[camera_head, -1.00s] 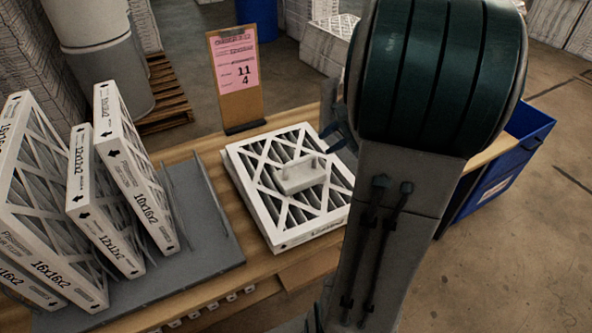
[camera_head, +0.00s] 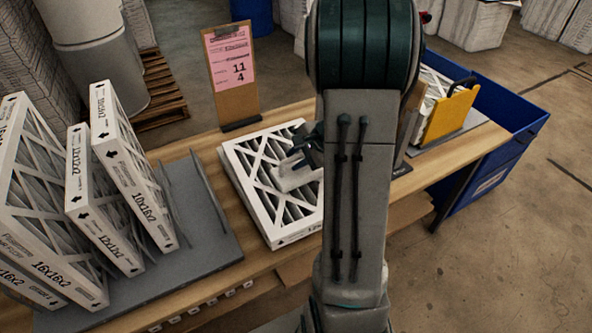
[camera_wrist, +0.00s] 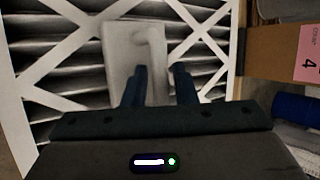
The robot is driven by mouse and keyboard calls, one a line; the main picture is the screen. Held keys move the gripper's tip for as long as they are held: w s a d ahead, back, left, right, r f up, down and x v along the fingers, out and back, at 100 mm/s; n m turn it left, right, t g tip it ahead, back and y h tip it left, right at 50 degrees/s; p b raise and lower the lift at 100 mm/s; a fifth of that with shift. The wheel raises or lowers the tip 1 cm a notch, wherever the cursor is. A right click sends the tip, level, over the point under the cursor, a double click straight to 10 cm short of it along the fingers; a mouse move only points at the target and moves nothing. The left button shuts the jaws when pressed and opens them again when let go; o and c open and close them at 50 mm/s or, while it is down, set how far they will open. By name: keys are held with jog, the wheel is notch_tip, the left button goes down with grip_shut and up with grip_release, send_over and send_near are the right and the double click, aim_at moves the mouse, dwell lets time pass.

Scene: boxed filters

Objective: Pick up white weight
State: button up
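The white weight (camera_head: 292,178) is a pale block with a raised handle, lying on top of the flat white-framed filter (camera_head: 258,205) on the wooden table. In the wrist view the weight (camera_wrist: 122,45) lies just ahead of my gripper (camera_wrist: 160,72), whose two dark fingers are apart, with the weight's handle roughly between or just beyond their tips. I cannot tell whether they touch it. In the head view my gripper (camera_head: 308,148) is at the weight's right end, and my arm hides the right part of the filter.
Several boxed filters (camera_head: 130,165) stand upright in a grey rack (camera_head: 205,245) on the left. A clipboard with a pink sheet (camera_head: 229,62) stands behind the filter. A yellow holder (camera_head: 448,115) and a blue bin (camera_head: 500,140) are at the right.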

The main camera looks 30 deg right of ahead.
jog(key=shift+f, duration=0.1)
grip_shut()
dwell(1.2)
dwell(0.3)
